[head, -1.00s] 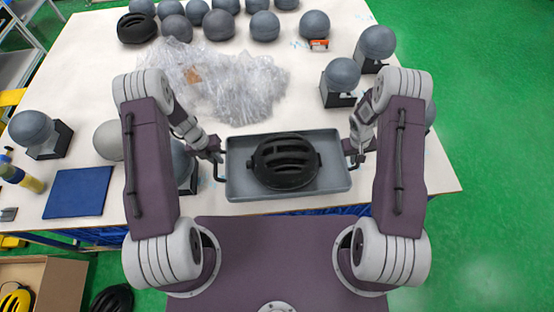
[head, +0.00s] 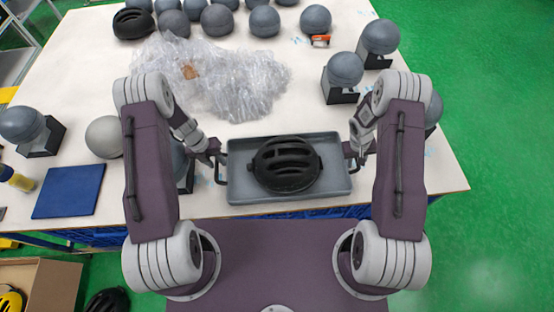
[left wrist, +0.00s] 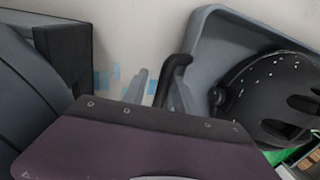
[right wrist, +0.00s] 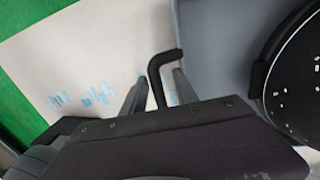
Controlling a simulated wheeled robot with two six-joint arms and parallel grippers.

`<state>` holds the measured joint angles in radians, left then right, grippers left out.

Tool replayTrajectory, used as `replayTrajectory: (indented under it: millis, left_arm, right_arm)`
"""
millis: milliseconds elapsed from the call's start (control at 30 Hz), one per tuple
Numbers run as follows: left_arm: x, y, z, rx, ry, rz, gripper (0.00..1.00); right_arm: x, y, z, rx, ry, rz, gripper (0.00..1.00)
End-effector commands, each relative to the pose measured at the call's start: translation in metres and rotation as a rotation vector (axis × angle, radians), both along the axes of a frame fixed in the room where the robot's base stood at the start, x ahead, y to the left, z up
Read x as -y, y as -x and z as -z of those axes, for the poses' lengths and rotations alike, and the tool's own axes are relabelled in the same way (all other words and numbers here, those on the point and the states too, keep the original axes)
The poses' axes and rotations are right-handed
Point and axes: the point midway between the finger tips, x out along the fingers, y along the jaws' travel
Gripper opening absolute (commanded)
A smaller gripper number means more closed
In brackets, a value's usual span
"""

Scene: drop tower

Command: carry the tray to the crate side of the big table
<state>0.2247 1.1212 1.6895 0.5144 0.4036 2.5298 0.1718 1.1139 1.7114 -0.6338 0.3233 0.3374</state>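The grey tray (head: 238,193) is at the near edge of the big table (head: 420,160), level, with a black helmet (head: 287,165) in it. It seems to rest on the table. My left gripper (head: 216,156) is at the tray's left handle; in the left wrist view its fingers (left wrist: 160,85) stand on both sides of the black handle (left wrist: 172,72), with gaps showing. My right gripper (head: 354,155) is at the right handle; in the right wrist view its fingers (right wrist: 158,85) also stand apart around the handle (right wrist: 154,70).
Crumpled clear wrap (head: 235,80) lies beyond the tray. A grey head on a black stand (head: 344,70) is to the right, and a blue mat (head: 68,191) to the left. Several grey heads line the back. A cardboard box (head: 55,288) is at lower left.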

Motion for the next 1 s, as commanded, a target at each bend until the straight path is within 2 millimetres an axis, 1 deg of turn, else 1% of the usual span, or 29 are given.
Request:
replayTrajectory:
  millis: [100,167,267,400,500,600,700,867,967,1000]
  left_arm:
    - [0.0,0.0,-0.003,0.0,0.001,0.001,0.36]
    - [-0.002,-0.001,-0.009,0.001,0.001,0.001,0.36]
    - [-0.006,-0.001,-0.03,0.004,0.0,0.0,0.36]
    - [-0.014,0.0,-0.067,0.005,-0.001,-0.001,0.36]
    - [-0.018,0.001,-0.089,0.004,0.0,-0.001,0.36]
    - [-0.021,0.001,-0.105,0.003,0.0,0.0,0.36]
    - [-0.023,0.001,-0.115,0.001,0.0,-0.001,0.36]
    - [-0.024,0.002,-0.118,-0.001,0.0,-0.001,0.36]
    - [-0.024,0.002,-0.118,-0.001,0.0,-0.001,0.36]
    - [-0.024,0.002,-0.118,-0.001,0.0,-0.001,0.36]
  right_arm:
    - [0.0,0.0,0.0,0.0,0.0,0.0,0.36]
    - [0.0,0.0,0.0,0.0,0.0,0.0,0.36]
    - [0.0,0.0,0.0,0.0,0.0,0.0,0.36]
    - [0.0,0.0,0.0,0.0,0.0,0.0,0.36]
    - [0.0,0.0,0.0,0.0,0.0,0.0,0.36]
    - [0.0,0.0,0.0,0.0,0.0,0.0,0.36]
    - [0.0,0.0,0.0,0.0,0.0,0.0,0.36]
    - [0.0,0.0,0.0,0.0,0.0,0.0,0.36]
    - [-0.001,-0.001,-0.009,0.001,0.001,0.001,0.36]
    - [-0.003,-0.001,-0.016,0.004,0.001,0.001,0.36]
